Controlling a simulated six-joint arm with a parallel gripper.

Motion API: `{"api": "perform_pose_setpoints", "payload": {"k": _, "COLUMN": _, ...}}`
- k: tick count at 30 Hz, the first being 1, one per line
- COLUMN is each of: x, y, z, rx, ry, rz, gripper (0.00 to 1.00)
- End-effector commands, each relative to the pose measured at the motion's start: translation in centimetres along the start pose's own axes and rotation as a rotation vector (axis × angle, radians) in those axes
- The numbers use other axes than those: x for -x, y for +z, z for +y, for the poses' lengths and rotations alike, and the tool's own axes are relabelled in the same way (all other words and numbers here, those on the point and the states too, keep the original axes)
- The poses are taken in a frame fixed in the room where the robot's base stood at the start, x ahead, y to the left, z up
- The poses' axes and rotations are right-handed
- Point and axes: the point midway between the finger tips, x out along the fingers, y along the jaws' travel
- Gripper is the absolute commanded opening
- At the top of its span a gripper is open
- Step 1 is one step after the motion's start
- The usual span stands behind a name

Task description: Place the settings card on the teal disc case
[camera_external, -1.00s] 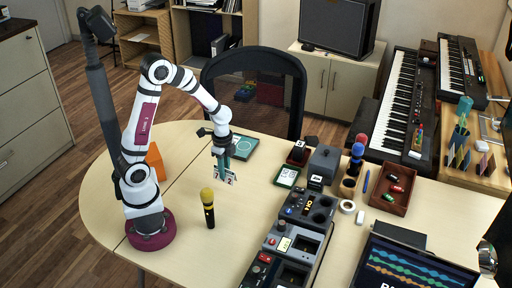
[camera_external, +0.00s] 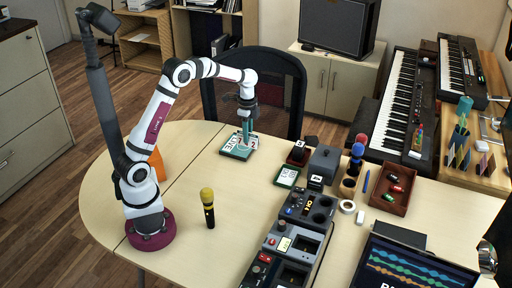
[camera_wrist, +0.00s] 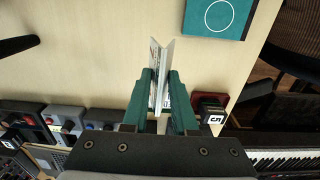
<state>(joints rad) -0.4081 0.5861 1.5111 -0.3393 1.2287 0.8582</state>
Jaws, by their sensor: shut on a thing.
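The settings card (camera_external: 235,140) is a small white folded card with dark lettering. My gripper (camera_external: 246,126) is shut on it and holds it upright. In the wrist view the card (camera_wrist: 158,72) is edge-on between my green fingers (camera_wrist: 160,88). The teal disc case (camera_external: 236,154) lies flat on the table, partly behind the card in the external view. In the wrist view the case (camera_wrist: 240,8), with a white ring on it, is at the top edge, apart from the card in the picture. The height of the card above the case is hard to tell.
A yellow microphone (camera_external: 207,206) stands in front. An orange object (camera_external: 157,164) is behind my arm. The table left of the case is clear.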

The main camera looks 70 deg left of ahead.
Motion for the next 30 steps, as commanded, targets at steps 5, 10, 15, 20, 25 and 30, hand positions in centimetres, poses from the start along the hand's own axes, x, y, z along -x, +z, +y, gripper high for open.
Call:
{"api": "perform_pose_setpoints", "payload": {"k": 5, "x": -1.7, "y": 2.9, "z": -2.9, "rx": 0.009, "ry": 0.002, "rz": -0.001, "gripper": 0.0}}
{"api": "perform_pose_setpoints", "payload": {"k": 10, "x": -4.9, "y": 7.0, "z": -6.2, "rx": 0.009, "ry": 0.001, "rz": -0.001, "gripper": 0.0}}
{"api": "perform_pose_setpoints", "payload": {"k": 15, "x": -6.7, "y": 9.4, "z": -8.1, "rx": 0.006, "ry": -0.001, "rz": 0.0, "gripper": 0.0}}
{"api": "perform_pose_setpoints", "payload": {"k": 20, "x": -9.6, "y": 9.7, "z": -8.3, "rx": 0.004, "ry": 0.002, "rz": 0.0, "gripper": 0.0}}
{"api": "perform_pose_setpoints", "payload": {"k": 25, "x": -11.0, "y": 9.6, "z": -8.3, "rx": 0.003, "ry": -0.003, "rz": 0.0, "gripper": 0.0}}
{"api": "perform_pose_setpoints", "payload": {"k": 30, "x": -10.9, "y": 9.6, "z": -8.3, "rx": 0.003, "ry": -0.003, "rz": 0.0, "gripper": 0.0}}
